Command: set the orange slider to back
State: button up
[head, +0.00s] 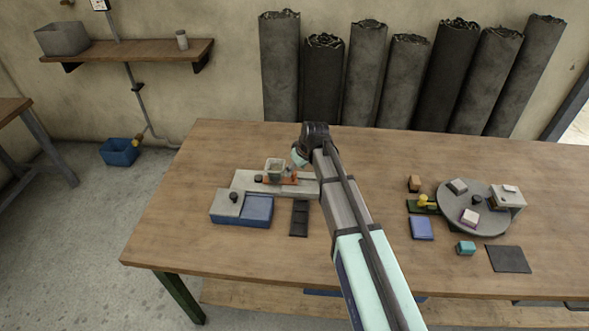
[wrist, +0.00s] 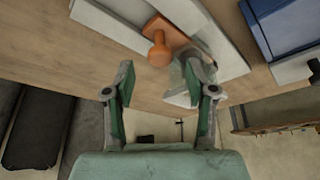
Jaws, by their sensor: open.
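The orange slider (head: 282,181) sits on a long pale grey block (head: 243,180) on the table, left of my arm in the head view. In the wrist view the slider shows as an orange plate with a round knob (wrist: 159,50). My gripper (head: 299,158) is over the far right part of that block. In the wrist view my gripper (wrist: 159,76) is open, with the knob seen between and just beyond its fingertips. I cannot tell whether a finger touches it. A small grey-green cup (head: 275,168) stands beside the slider, partly behind a finger in the wrist view.
A round grey turntable (head: 470,212) with several small items is at the right. Dark rolls (head: 366,70) stand along the wall.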

jog(key=shift+x, duration=1.35)
grip_shut()
